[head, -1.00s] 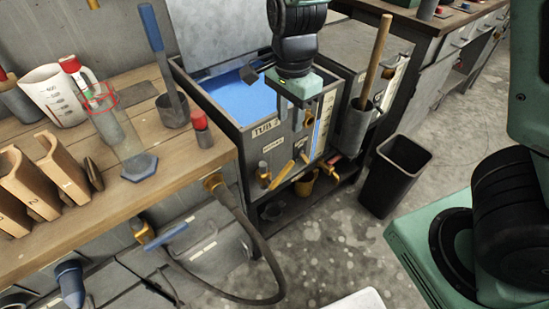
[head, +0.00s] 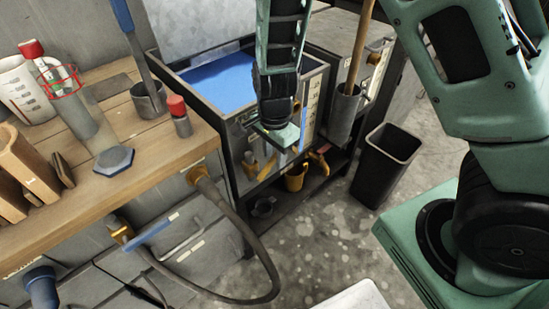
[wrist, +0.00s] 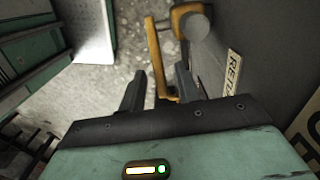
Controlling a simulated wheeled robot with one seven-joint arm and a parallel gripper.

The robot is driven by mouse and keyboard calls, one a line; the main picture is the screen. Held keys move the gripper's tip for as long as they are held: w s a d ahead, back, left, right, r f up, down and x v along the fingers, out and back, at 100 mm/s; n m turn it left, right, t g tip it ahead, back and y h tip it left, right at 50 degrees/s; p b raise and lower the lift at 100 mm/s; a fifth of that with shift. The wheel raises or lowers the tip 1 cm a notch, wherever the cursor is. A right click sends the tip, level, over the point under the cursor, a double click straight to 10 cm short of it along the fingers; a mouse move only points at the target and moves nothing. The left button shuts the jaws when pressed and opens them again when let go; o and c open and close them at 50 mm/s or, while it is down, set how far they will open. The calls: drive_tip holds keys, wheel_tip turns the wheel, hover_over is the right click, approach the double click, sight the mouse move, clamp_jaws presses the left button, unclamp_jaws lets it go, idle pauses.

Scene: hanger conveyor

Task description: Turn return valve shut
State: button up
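The return valve's yellow lever (wrist: 156,62) hangs from a round hub (wrist: 192,24) on the grey tank front in the wrist view. A partly cut-off label starting "RETU" (wrist: 234,72) is beside it. My gripper (wrist: 160,74) is open, with one dark finger on each side of the lever. The lever's lower end is between the fingers, close to the right one; I cannot tell whether they touch. In the head view, a yellow lever (head: 268,167) shows below my gripper's green palm (head: 278,136), and my arm hides part of the tank front.
The open tank (head: 322,66) holds blue liquid (head: 215,78). A black bin (head: 384,165) stands right. A hose (head: 262,262) loops over the floor left of clear concrete.

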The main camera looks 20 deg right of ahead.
drive_tip(key=shift+f, duration=0.45)
drive_tip(key=shift+c, duration=0.3)
clamp_jaws()
